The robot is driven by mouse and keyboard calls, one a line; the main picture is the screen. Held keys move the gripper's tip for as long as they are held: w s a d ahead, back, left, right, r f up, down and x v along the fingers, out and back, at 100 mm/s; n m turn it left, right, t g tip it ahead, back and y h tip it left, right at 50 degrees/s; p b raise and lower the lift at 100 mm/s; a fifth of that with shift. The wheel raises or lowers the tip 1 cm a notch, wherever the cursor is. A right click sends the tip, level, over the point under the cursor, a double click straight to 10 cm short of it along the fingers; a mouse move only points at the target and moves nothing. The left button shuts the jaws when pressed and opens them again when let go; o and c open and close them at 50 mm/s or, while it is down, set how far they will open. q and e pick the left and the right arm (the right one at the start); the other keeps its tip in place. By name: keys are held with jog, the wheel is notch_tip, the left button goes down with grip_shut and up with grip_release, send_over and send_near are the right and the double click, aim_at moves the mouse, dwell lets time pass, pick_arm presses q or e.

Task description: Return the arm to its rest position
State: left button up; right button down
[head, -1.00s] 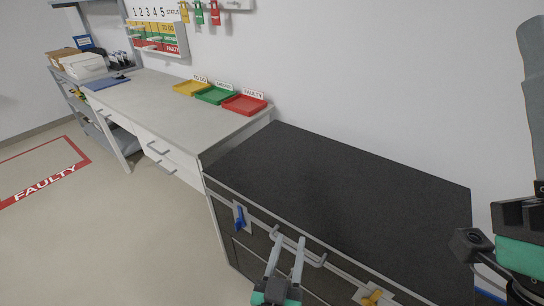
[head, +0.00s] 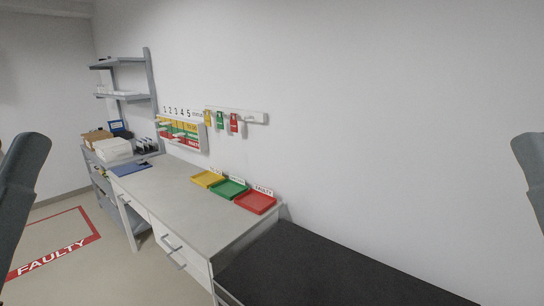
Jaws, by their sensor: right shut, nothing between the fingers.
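Neither of my grippers shows in the head view now. A dark grey link of my left arm stands at the left edge, and a similar link of my right arm stands at the right edge. The fingers of both arms are outside the picture. The black-topped cabinet (head: 330,269) is at the bottom right, its top bare where it shows. Its front, with the handle, is mostly out of view.
A grey workbench (head: 185,196) holds yellow (head: 208,179), green (head: 230,189) and red (head: 255,203) trays along the wall. A status board (head: 180,132) and coloured tags (head: 220,121) hang above. Shelves (head: 122,95) stand at the back left. Floor shows at lower left.

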pick_arm(q)
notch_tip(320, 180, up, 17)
jog(key=p, duration=1.3)
pick_arm(e)
notch_tip(320, 180, up, 17)
jog(key=shift+r, duration=0.15)
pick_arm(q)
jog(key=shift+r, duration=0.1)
